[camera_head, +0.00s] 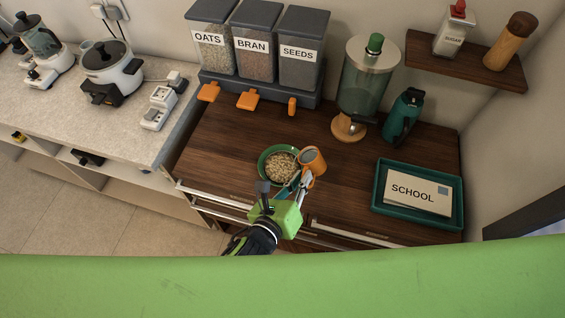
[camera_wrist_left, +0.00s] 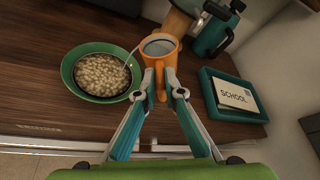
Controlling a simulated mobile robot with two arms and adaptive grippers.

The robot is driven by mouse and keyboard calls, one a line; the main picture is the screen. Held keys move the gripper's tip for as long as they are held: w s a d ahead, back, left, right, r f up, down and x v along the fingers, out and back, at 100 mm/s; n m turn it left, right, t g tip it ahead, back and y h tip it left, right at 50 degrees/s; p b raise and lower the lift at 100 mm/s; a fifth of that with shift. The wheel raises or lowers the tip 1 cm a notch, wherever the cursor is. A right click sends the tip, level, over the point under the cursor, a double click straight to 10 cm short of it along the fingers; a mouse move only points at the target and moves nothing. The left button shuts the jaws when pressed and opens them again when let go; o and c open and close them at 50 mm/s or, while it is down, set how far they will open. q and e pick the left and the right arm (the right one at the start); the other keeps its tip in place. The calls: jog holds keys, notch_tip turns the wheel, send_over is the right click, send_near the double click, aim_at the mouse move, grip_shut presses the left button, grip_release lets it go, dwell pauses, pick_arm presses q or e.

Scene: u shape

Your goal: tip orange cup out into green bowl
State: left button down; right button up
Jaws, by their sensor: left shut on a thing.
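The orange cup (camera_head: 313,160) is just right of the green bowl (camera_head: 264,167), close to its rim, on or just above the dark wooden counter. In the left wrist view the cup (camera_wrist_left: 161,47) looks nearly upright, with a grey inside and its handle toward me. The green bowl (camera_wrist_left: 68,68) holds pale oat-like pieces. My left gripper (camera_head: 303,180) is shut on the orange cup at its handle; the fingers (camera_wrist_left: 161,91) show on both sides of it. What is inside the cup cannot be made out. My right gripper is not in view.
A teal tray (camera_head: 457,213) with a SCHOOL envelope (camera_head: 417,190) lies to the right. Behind stand a dispenser (camera_head: 364,85), a teal bottle (camera_head: 402,115) and the OATS, BRAN and SEEDS bins (camera_head: 257,45). The counter left of the bowl is clear.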

pick_arm(q)
jog(key=shift+a+r, duration=0.15)
jog(key=shift+a, duration=0.15)
jog(key=shift+w+h, duration=0.15)
jog(key=shift+h, duration=0.15)
jog(key=shift+a+n+b, duration=0.3)
jog(key=shift+n+b, duration=0.05)
jog(key=shift+n, duration=0.05)
jog(key=shift+w, duration=0.1)
jog(key=shift+a+f+n+b, duration=0.2)
jog(key=shift+n+b, duration=0.1)
jog(key=shift+b, duration=0.3)
jog(key=shift+f+h, duration=0.15)
jog(key=shift+h, duration=0.25)
jog(key=shift+a+f+b, duration=0.1)
jog(key=shift+b, duration=0.55)
jog(key=shift+f+n, duration=0.1)
jog(key=shift+n, duration=0.2)
jog(key=shift+w+a+r+n+h+b, duration=0.15)
jog(key=shift+n+h+b, duration=0.45)
jog(key=shift+b, duration=0.6)
